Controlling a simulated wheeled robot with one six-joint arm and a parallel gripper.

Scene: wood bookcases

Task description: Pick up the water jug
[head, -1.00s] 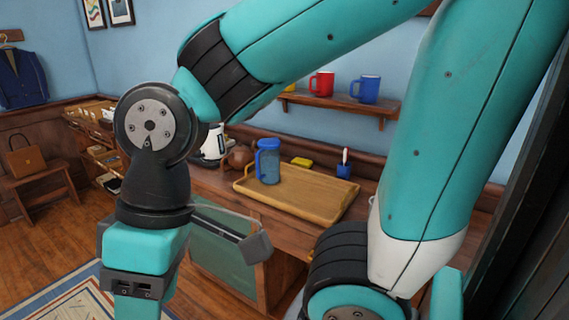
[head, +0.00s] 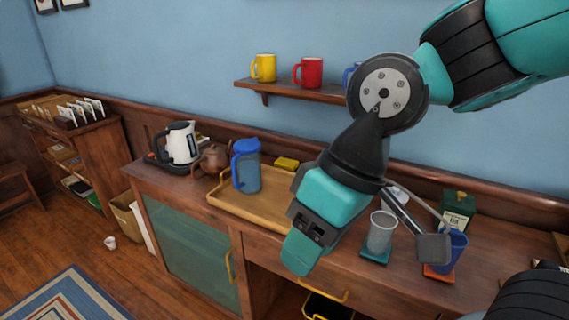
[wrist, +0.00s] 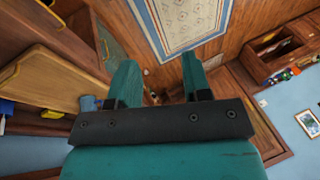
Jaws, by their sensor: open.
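The water jug (head: 247,172) is a translucent blue jug with a blue lid and handle. It stands upright on a wooden tray (head: 225,198) on the cabinet top. My gripper (head: 300,255) is to the right of the jug in the head view, in front of the cabinet and apart from the jug. In the wrist view my gripper (wrist: 158,78) shows two teal fingers spread apart with nothing between them. A blue piece beside the left finger there may be the jug, partly hidden.
A kettle (head: 180,143) and brown teapot (head: 211,160) stand left of the jug, and a yellow block (head: 286,163) behind it. A grey cup (head: 381,232) and blue cup (head: 450,250) stand to the right. A shelf (head: 290,91) with mugs hangs above.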

